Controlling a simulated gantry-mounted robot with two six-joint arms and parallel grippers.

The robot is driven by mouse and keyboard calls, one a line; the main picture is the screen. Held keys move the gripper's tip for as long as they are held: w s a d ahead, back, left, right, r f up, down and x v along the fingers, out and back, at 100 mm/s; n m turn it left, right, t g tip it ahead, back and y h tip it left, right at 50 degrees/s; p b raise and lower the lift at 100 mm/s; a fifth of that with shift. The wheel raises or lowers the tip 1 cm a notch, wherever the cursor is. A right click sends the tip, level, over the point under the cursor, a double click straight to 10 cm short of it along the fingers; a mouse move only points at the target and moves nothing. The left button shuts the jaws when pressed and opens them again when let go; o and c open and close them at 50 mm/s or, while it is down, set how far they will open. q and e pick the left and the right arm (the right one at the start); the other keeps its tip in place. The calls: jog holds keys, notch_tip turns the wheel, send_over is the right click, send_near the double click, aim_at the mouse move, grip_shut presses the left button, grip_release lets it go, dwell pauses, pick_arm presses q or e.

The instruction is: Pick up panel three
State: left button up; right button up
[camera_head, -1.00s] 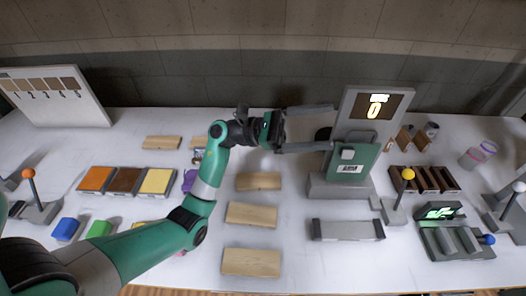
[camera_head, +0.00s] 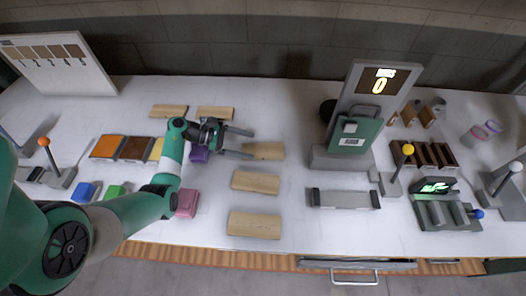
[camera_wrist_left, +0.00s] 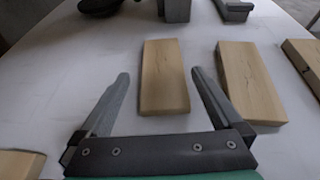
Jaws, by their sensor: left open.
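In the head view, one panel (camera_head: 268,151) lies by my left gripper (camera_head: 252,144), with two more panels, a middle one (camera_head: 255,182) and a front one (camera_head: 254,224), nearer the front edge. My left gripper is open and empty. In the left wrist view, a panel (camera_wrist_left: 164,77) shows between the spread fingers (camera_wrist_left: 160,73), with another panel (camera_wrist_left: 250,83) right of them. My right gripper is not seen.
Two panels (camera_head: 168,111) (camera_head: 215,113) lie farther back. A display stand (camera_head: 388,85) with a green clipboard-like plate (camera_head: 357,138) stands to the right. A grey tray (camera_head: 345,199) lies in front of it. Coloured blocks and an orange-knobbed lever (camera_head: 44,142) are at left.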

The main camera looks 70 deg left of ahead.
aim_at(263, 150)
pick_arm(q)
jog(key=shift+f+b+x, duration=0.1)
jog(key=shift+b+x, duration=0.1)
jog(key=shift+x, duration=1.2)
jog(key=shift+f+b+x, duration=0.15)
jog(key=shift+b+x, duration=0.05)
jog(key=shift+x, duration=1.15)
jog(key=shift+s+d, duration=0.1)
jog(key=shift+s, duration=0.05)
jog(key=shift+c, duration=0.3)
jog(key=c, duration=1.2)
